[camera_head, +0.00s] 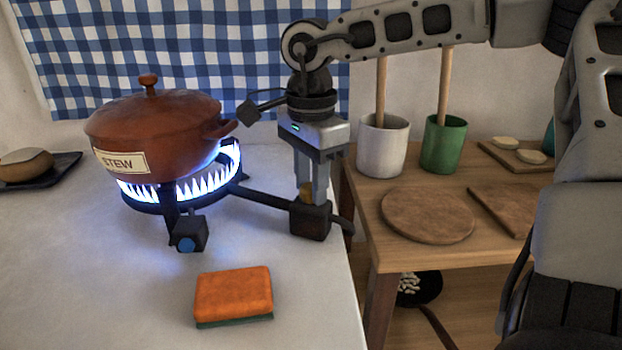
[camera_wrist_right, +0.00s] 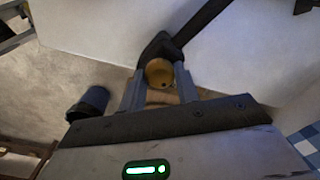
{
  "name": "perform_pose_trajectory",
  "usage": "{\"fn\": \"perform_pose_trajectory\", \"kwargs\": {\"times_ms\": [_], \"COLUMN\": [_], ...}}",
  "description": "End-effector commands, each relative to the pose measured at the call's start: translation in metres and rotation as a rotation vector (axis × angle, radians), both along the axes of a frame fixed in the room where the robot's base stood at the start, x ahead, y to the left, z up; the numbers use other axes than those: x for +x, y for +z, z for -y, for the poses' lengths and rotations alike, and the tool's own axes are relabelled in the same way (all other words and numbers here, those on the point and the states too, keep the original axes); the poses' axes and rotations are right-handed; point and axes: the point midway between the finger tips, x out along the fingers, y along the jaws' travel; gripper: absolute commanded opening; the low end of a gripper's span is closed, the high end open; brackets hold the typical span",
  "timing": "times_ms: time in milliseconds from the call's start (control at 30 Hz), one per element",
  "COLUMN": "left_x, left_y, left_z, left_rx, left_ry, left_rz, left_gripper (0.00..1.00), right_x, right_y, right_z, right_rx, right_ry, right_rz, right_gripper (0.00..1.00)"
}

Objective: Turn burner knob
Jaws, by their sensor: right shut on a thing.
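My right gripper (camera_head: 311,192) points down, shut on a brass-yellow knob (camera_head: 305,191) on top of a dark valve block (camera_head: 310,221). The wrist view shows the round knob (camera_wrist_right: 159,71) between the two fingers. The block joins the burner (camera_head: 185,205) by a dark pipe (camera_head: 265,197). Blue flames (camera_head: 190,188) burn in a ring on the burner. A brown-red lidded pot (camera_head: 150,125) labelled STEW sits over them. A second dark block with a blue face (camera_head: 186,245) is at the burner's front. I cannot tell the knob's turn angle. My left gripper is not in view.
An orange sponge (camera_head: 233,291) lies on the white counter (camera_head: 110,285) in front. A dark board with a bun (camera_head: 25,164) is at far left. A lower wooden table (camera_head: 400,252) at right holds a white pot (camera_head: 382,148), a green pot (camera_head: 441,145) and boards.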

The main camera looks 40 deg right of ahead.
Motion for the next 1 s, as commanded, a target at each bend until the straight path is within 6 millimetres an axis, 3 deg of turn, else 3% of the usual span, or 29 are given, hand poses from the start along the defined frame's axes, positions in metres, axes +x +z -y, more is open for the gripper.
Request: {"fn": "perform_pose_trajectory", "kwargs": {"times_ms": [333, 367, 433, 767, 867, 1000], "left_x": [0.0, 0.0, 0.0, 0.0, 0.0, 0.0], "left_y": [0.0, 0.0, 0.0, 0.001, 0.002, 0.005], "left_z": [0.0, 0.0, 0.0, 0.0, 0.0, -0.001], "left_rx": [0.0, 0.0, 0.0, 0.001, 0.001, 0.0], "left_ry": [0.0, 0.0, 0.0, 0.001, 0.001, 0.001], "left_rz": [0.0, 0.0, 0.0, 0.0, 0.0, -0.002], "left_gripper": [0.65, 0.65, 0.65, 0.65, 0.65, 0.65], "right_x": [0.001, 0.001, 0.001, 0.001, 0.001, 0.001], "right_y": [0.002, 0.002, 0.002, 0.003, 0.013, 0.041], "right_z": [0.0, 0.0, 0.0, 0.0, 0.0, 0.0], "right_rx": [0.001, 0.001, 0.001, 0.0, 0.0, -0.001], "right_ry": [0.001, 0.001, 0.001, 0.001, 0.0, -0.001], "right_rz": [0.006, 0.006, 0.005, 0.003, 0.005, 0.007], "right_gripper": [0.09, 0.37, 0.53, 0.53, 0.53, 0.53]}}
